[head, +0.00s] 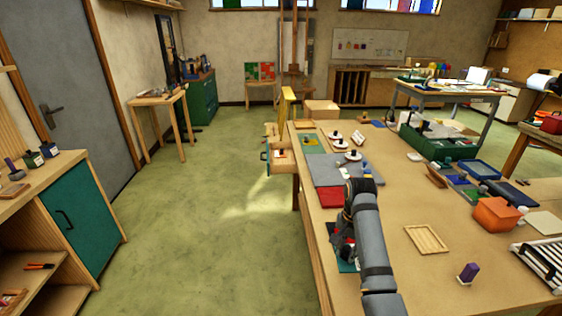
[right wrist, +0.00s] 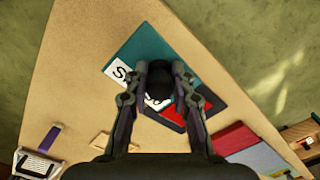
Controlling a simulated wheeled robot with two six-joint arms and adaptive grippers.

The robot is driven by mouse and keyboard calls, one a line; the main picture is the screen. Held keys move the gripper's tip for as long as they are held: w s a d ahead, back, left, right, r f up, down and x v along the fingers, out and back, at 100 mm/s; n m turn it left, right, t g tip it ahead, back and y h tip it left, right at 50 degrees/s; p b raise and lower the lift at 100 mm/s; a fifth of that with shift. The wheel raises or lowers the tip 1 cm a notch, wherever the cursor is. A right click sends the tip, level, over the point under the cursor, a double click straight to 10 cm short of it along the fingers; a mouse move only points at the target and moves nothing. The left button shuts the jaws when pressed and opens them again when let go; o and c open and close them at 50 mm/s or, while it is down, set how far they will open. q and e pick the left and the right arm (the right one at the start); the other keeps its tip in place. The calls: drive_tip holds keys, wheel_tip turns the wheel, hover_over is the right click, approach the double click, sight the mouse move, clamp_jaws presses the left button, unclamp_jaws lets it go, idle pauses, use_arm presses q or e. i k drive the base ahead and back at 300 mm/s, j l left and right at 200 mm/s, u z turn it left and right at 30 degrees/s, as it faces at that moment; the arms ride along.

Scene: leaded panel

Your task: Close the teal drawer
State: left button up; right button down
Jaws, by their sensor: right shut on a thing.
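A drawer (head: 281,157) stands pulled out from the left side of the long wooden table. Its narrow front looks teal, and small things lie inside. Part of what looks like this drawer shows at the right edge of the right wrist view (right wrist: 303,130). My right gripper (right wrist: 160,92) is over the table, away from the drawer. It is shut on a dark round-topped thing (right wrist: 159,72), above a teal panel with a white label (right wrist: 150,45). In the head view, my arm partly hides the gripper. My left gripper is not in view.
The wooden table (head: 400,285) holds a red mat (head: 330,197), a grey mat (head: 325,170), a small wooden tray (head: 427,239) and an orange box (head: 496,214). A low cabinet with a teal door (head: 80,229) stands at left. The green floor (head: 200,235) between is clear.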

sight(287, 165)
drive_tip(key=i+j, duration=0.3)
drive_tip(key=i+j+z, duration=0.15)
drive_tip(key=j, duration=0.3)
drive_tip(key=i+j, duration=0.4)
drive_tip(key=i+j+z, duration=0.1)
drive_tip(key=i+j, duration=0.15)
drive_tip(key=j, duration=0.15)
drive_tip(key=i+j+z, duration=0.1)
drive_tip(key=i+j, duration=0.15)
drive_tip(key=j, duration=0.2)
